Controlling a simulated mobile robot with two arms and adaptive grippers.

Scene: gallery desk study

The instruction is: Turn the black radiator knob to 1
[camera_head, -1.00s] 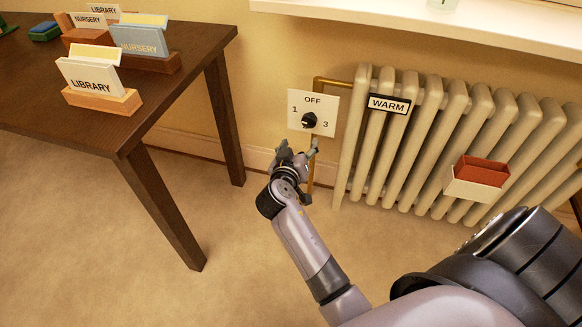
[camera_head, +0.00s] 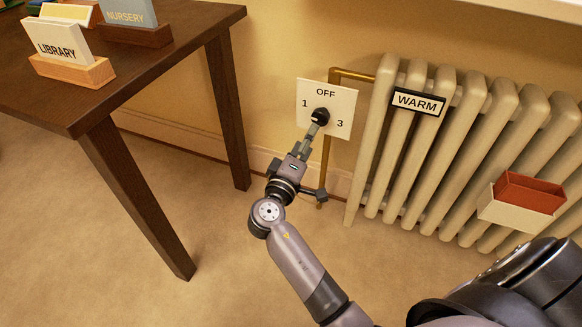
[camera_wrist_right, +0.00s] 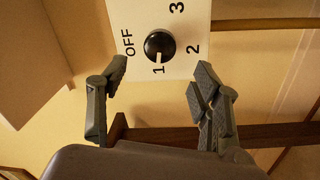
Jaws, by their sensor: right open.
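The black radiator knob (camera_head: 320,115) is on a white dial plate (camera_head: 340,100) on the wall, left of the radiator. OFF, 1 and 3 show in the head view; the gripper covers 2 there. In the right wrist view the knob (camera_wrist_right: 160,46) shows whole, and its white mark faces the 1. My right gripper (camera_head: 312,138) is just in front of the plate and overlaps the knob's lower edge in the head view. In the wrist view the gripper (camera_wrist_right: 161,70) is open and empty, its fingers apart on either side below the knob, neither visibly touching it. My left gripper is out of view.
The cream radiator (camera_head: 450,150) stands right of the plate, with a WARM sign (camera_head: 418,101) and a red and white holder (camera_head: 522,200). A brass pipe (camera_head: 327,150) runs beside the plate. A dark table (camera_head: 110,70) with card holders stands left. Floor between is clear.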

